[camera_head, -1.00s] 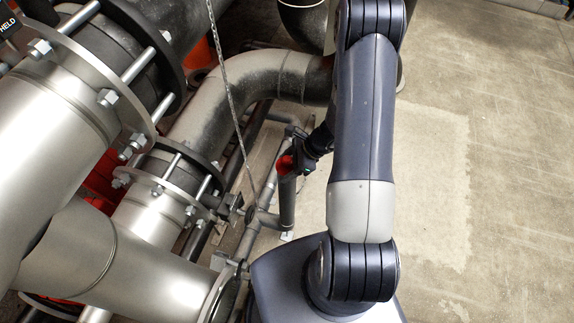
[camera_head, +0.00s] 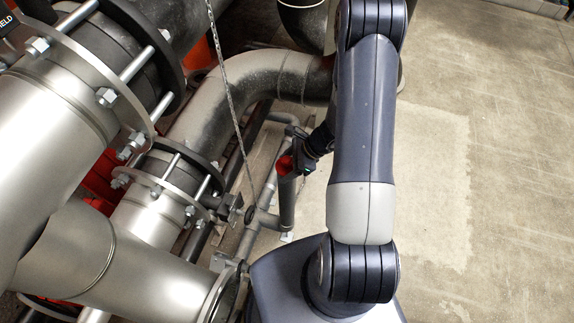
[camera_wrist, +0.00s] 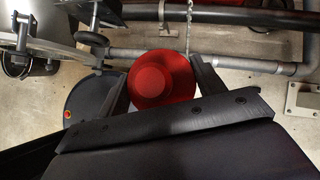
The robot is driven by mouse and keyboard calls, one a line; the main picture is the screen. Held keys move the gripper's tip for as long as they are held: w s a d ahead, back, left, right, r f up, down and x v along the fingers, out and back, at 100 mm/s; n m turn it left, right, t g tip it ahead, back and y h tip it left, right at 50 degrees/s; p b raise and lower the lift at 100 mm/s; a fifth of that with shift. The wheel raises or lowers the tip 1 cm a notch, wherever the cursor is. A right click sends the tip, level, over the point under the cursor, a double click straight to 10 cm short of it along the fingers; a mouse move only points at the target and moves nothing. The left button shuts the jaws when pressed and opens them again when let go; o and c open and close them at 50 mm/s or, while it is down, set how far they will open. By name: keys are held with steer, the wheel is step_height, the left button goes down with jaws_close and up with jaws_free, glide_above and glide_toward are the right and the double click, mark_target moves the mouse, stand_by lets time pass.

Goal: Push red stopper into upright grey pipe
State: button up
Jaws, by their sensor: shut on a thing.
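The red stopper (camera_head: 284,165) shows at the top of the upright grey pipe (camera_head: 287,203) in the head view. In the wrist view the stopper (camera_wrist: 162,79) is a round red disc between the two dark fingers. My gripper (camera_head: 295,163) is shut on the stopper at the pipe's top end. The stopper hides the pipe's mouth, so I cannot tell how deep it sits or whether it touches the rim. My gripper (camera_wrist: 160,88) also shows in the wrist view, one finger on each side of the stopper.
A thin hanging chain (camera_head: 232,100) runs down just left of the upright pipe. Large flanged metal pipes (camera_head: 60,120) fill the left side, and a thick dark elbow pipe (camera_head: 260,78) lies behind. The concrete floor (camera_head: 480,180) on the right is clear.

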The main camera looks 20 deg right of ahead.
mark_target(291, 166)
steer(key=shift+f+b, duration=0.6)
steer(key=o, duration=0.9)
steer(key=shift+r, duration=0.1)
steer(key=p+v, duration=0.7)
steer(key=v, duration=0.4)
stand_by(0.3)
steer(key=b+x, duration=0.4)
steer(key=x, duration=0.3)
steer(key=shift+d+b, duration=0.1)
steer(key=shift+b, duration=0.2)
steer(key=shift+b+x, duration=0.45)
steer(key=shift+x, duration=0.5)
